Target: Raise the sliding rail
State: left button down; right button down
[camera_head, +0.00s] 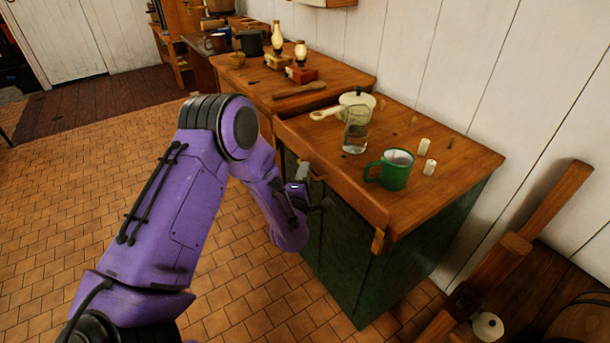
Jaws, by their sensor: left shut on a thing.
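The sliding rail (345,184) is a long wooden board along the front edge of the green cabinet's wooden counter top (440,190). A small wooden end piece (378,241) shows at its near right corner. My left gripper (303,178) is at the front face of the rail, left of its middle. It is shut on the rail, though my own wrist and fingers hide most of the grip. I cannot tell exactly how high the rail stands above the counter top. My right gripper is not in view.
Lamps (277,39) stand on the counter behind. A wooden frame (510,252) is at right. The tiled floor at left is clear.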

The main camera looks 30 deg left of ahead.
pick_arm(q)
jog(key=c, duration=1.2)
grip_release()
jog(key=shift+w+r, duration=0.1)
jog(key=shift+r, duration=0.25)
jog(key=shift+f, duration=0.1)
jog(key=b+v, duration=0.2)
jog(key=v, duration=0.8)
jog(key=shift+s, duration=0.35)
jog(key=shift+d, duration=0.1)
